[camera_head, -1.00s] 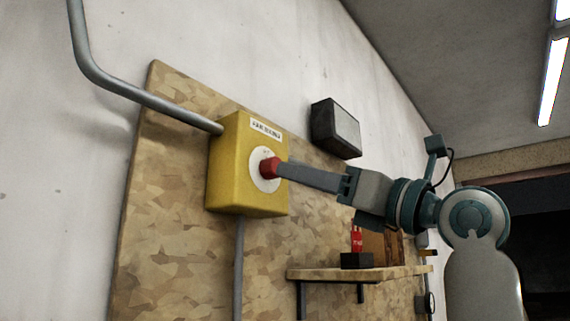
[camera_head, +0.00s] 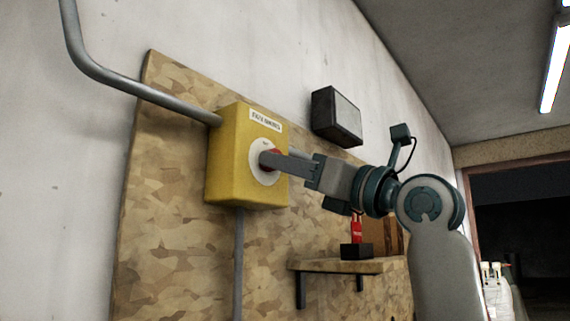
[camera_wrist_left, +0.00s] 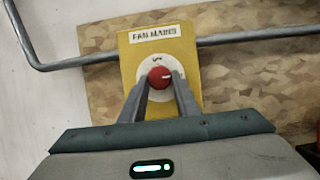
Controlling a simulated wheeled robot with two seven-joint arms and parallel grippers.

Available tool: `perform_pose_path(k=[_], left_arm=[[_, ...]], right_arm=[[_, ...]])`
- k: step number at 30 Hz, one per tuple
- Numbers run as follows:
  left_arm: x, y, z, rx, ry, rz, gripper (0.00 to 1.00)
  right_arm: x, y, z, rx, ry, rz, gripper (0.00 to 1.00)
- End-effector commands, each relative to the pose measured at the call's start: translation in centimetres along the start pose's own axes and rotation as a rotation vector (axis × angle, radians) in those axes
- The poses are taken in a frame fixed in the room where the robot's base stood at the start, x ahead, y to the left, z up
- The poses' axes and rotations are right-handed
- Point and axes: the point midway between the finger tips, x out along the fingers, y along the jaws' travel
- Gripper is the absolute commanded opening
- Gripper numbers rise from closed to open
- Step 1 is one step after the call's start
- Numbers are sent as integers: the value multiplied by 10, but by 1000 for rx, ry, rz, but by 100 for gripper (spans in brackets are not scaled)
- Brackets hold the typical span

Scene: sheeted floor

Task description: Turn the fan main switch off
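The fan main switch is a yellow box (camera_head: 228,172) on a wooden board, labelled "FAN MAINS" in the left wrist view (camera_wrist_left: 130,60). Its round red knob (camera_wrist_left: 160,77) sits on a white disc, with a pale mark pointing right in that view. My left gripper (camera_head: 270,160) reaches in from the right, and a finger hides much of the knob in the head view. In the left wrist view its fingers (camera_wrist_left: 160,84) flank the knob at its left and right sides; whether they press on it cannot be told. My right gripper is not in view.
A grey conduit (camera_head: 150,95) enters the box from the upper left. A dark wall box (camera_head: 336,117) hangs to the right. Below my arm is a wooden shelf (camera_head: 330,266) bearing a red item (camera_head: 356,231) on a dark block (camera_head: 356,250).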

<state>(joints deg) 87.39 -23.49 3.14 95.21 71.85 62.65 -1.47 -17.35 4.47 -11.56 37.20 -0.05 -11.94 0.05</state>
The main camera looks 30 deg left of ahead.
Motion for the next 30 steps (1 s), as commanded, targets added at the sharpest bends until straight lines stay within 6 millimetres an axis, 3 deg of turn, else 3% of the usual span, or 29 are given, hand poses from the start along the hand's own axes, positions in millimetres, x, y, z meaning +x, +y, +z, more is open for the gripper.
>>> perform_pose_path(k=[17,23,30], left_arm=[[0,-2,1,-70,-1,29,7],[0,-4,2,-180,-2,75,7],[2,-6,4,-369,-2,154,7]], right_arm=[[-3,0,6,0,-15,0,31],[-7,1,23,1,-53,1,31],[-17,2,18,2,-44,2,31]])
